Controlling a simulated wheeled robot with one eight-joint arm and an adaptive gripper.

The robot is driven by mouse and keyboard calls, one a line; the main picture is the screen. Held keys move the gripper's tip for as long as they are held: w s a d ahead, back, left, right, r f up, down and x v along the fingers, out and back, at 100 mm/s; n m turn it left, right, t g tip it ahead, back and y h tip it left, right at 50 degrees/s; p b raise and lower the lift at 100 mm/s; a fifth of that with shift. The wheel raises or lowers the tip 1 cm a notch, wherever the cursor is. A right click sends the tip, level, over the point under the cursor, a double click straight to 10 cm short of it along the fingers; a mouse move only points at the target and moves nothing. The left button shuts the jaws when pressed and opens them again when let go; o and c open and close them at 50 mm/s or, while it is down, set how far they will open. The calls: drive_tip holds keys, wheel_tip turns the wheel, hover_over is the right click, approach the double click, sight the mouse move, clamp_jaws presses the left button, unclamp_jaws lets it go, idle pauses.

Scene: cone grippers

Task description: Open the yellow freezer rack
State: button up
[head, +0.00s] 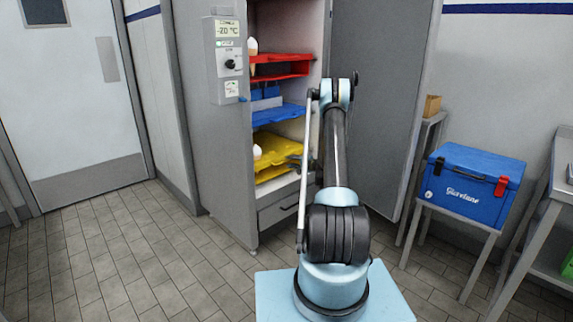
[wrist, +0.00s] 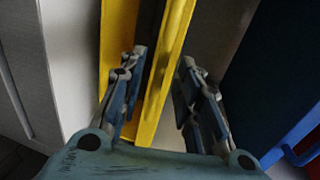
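The yellow freezer rack (head: 283,148) is the lowest coloured rack in the open freezer cabinet, below a blue rack (head: 280,115) and a red rack (head: 290,66). A white round-topped item (head: 257,152) shows at its left side. My gripper (head: 296,160) is at the rack's right end, partly hidden by my arm. In the wrist view the two fingers of my gripper (wrist: 163,68) stand apart, one on each side of a yellow strip (wrist: 168,70) of the rack. A dark gap shows by the left fingertip; firm contact is not visible.
The freezer door (head: 378,95) stands open at the right. A grey drawer (head: 285,205) is below the yellow rack. A blue cooler box (head: 472,184) stands on a small table at the right. The tiled floor (head: 120,255) at the left is clear.

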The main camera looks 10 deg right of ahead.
drive_tip(key=shift+x, duration=1.95)
clamp_jaws()
drive_tip(key=shift+a, duration=0.2)
drive_tip(key=shift+s+d, duration=0.15)
